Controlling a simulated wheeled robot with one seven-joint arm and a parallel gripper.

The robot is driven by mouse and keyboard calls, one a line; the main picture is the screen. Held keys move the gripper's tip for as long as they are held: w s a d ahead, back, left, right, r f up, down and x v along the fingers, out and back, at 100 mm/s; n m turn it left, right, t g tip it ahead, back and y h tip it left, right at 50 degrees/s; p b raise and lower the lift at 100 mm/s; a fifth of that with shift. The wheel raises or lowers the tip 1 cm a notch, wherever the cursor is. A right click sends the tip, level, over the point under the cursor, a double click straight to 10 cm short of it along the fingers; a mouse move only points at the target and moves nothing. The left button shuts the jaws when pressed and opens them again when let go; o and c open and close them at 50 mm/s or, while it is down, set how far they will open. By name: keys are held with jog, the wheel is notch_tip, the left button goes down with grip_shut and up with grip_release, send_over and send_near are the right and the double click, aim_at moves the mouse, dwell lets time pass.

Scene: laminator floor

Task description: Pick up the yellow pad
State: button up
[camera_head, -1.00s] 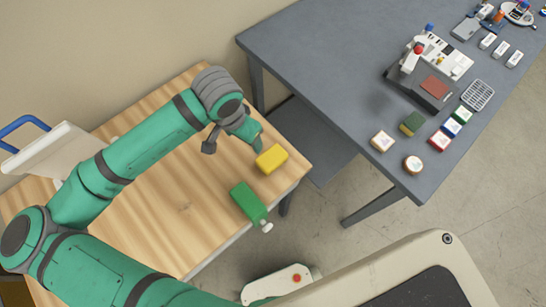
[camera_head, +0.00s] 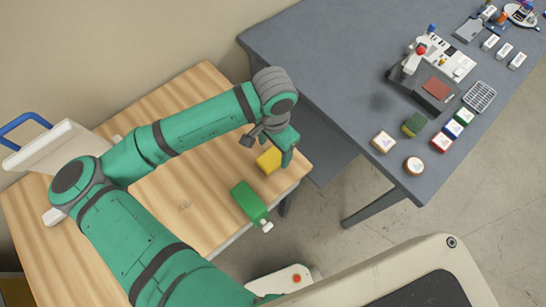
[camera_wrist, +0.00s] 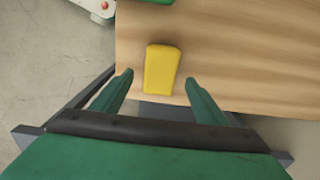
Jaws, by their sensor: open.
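The yellow pad (camera_head: 267,161) lies on the wooden table near its right corner, partly hidden by my gripper in the head view. In the wrist view the yellow pad (camera_wrist: 161,69) lies flat, just ahead of the gap between my fingertips. My gripper (camera_head: 284,150) is over the pad's right side in the head view. In the wrist view my gripper (camera_wrist: 158,80) is open and empty, with one finger on each side of the pad's near end and a gap on both sides. Its height above the table is hard to tell.
A green block-like object (camera_head: 248,202) with a white knob lies on the wooden table (camera_head: 180,205) near the pad. A grey table (camera_head: 330,60) stands at right with a machine (camera_head: 435,85), stamp-like blocks (camera_head: 414,124) and a small rack (camera_head: 479,97).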

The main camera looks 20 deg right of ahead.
aim_at(273, 157)
notch_tip(273, 157, down, 5)
jog(key=shift+a+r, duration=0.1)
jog(key=shift+a, duration=0.05)
jog(key=c, duration=1.2)
jog(key=shift+c, duration=0.2)
jog(key=shift+r, duration=0.1)
